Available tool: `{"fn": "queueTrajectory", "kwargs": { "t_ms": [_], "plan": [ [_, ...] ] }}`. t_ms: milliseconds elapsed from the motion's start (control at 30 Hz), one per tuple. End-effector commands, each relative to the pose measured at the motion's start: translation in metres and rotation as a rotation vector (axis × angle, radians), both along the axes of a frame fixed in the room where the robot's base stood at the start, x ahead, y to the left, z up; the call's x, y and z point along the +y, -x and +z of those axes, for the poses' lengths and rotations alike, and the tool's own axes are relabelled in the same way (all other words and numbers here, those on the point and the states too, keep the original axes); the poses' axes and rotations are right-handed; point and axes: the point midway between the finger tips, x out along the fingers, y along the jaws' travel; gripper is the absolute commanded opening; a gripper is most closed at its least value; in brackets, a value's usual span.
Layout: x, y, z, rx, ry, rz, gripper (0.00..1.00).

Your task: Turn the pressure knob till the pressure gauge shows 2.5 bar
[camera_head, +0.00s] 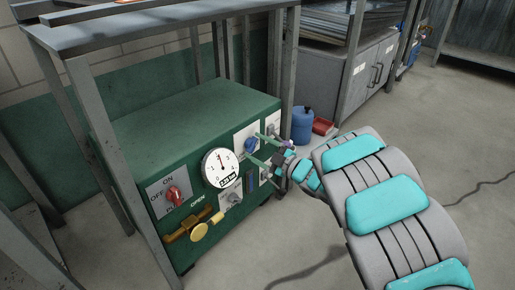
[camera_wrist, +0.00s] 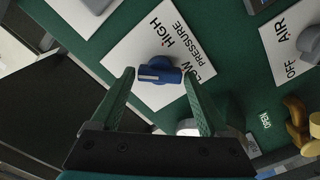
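The blue pressure knob (camera_wrist: 170,77) sits on a white plate (camera_wrist: 130,50) marked HIGH, PRESSURE and LOW. Its white pointer mark faces left in the wrist view. My gripper (camera_wrist: 159,75) is open, its two green fingertips on either side of the knob with small gaps showing. I cannot tell how close the tips are in depth. The knob (camera_head: 250,145) also shows in the head view, with the fingers reaching it from the right. The round pressure gauge (camera_head: 220,167) is left of the knob, its needle pointing nearly straight up; its small digital readout looks like 2.25 bar.
The green machine also carries a red ON/OFF knob (camera_head: 173,195), a brass valve handle (camera_head: 188,227) marked OPEN, and an AIR switch (camera_wrist: 309,42). A grey metal frame stands around the machine. A blue canister (camera_head: 302,126) and red box (camera_head: 323,126) stand behind my arm.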

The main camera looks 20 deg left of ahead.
Motion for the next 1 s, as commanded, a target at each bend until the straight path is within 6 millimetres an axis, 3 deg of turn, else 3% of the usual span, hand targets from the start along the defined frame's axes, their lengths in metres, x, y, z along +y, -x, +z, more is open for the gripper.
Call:
{"fn": "queueTrajectory", "kwargs": {
  "t_ms": [67,567,1000],
  "plan": [
    [0.0000,-0.0001,0.0001,0.000,0.000,0.000,0.68],
    [-0.0002,0.0001,-0.0004,0.000,0.001,0.001,0.12],
    [0.0000,-0.0001,0.0044,0.198,-0.079,0.001,0.12]
  ]
}}
